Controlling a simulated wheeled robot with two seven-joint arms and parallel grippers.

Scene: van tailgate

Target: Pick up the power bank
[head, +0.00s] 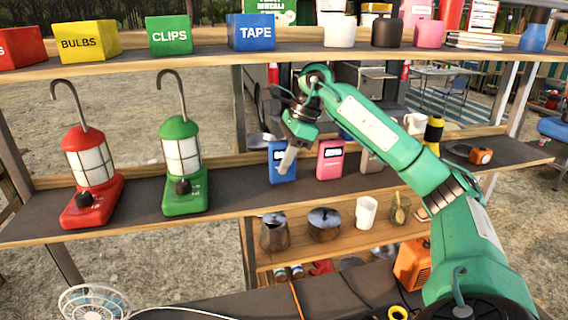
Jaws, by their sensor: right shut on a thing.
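A blue power bank (276,171) with a small dark screen stands upright on the middle shelf. A grey one (372,161) stands further right, partly hidden by my arm. My left gripper is not in view.
A green lantern (182,160) and a red lantern (90,170) with tall hooks stand left on the same shelf (240,192). Labelled boxes, such as the blue TAPE box (251,32), line the shelf above. Pots (274,232) and a white mug (366,212) stand below.

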